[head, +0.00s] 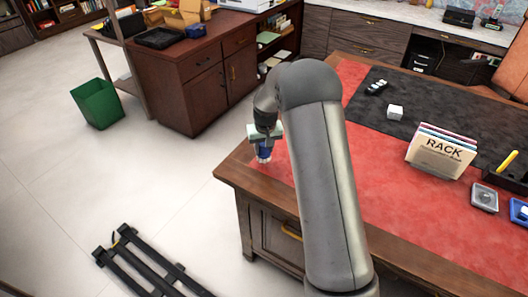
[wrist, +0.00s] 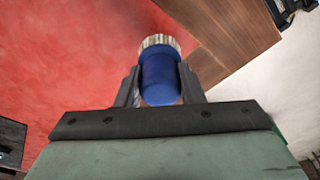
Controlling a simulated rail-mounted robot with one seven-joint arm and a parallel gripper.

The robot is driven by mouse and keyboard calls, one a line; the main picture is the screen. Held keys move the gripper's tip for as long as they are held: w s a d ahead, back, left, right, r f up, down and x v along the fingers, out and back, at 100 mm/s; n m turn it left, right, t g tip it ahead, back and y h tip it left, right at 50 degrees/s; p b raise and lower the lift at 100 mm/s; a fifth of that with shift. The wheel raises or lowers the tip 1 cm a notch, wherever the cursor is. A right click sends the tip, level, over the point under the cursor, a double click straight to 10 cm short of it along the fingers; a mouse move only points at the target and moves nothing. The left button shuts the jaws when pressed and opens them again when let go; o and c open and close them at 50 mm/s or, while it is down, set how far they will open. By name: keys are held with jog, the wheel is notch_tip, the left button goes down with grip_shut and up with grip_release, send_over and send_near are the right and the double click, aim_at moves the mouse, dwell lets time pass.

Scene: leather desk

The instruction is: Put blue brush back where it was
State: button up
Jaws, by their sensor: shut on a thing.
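The blue brush (head: 264,152) is in my gripper (head: 264,143), at the left edge of the desk in the head view. In the wrist view the blue brush (wrist: 160,75) has a rounded blue body and pale bristles at its far end. The two dark fingers of my gripper (wrist: 160,88) are shut on its sides. Below the brush are the red desk top (wrist: 70,50) and its brown wooden border (wrist: 225,35). I cannot tell how high above the desk the brush is.
A green bin (head: 97,103) stands on the floor.

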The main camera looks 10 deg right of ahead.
aim_at(264, 153)
jog(key=shift+f, duration=1.55)
jog(key=shift+f, duration=0.15)
jog(key=shift+f, duration=0.15)
jog(key=o, duration=1)
notch_tip(264, 153, up, 12)
jog(key=s+b, duration=0.1)
jog(key=s, duration=0.1)
jog(key=s+r, duration=0.5)
jog(key=s, duration=0.4)
jog(key=shift+g, duration=0.7)
jog(key=s, duration=2.8)
jog(key=shift+a+r, duration=0.2)
jog(key=shift+r, duration=0.05)
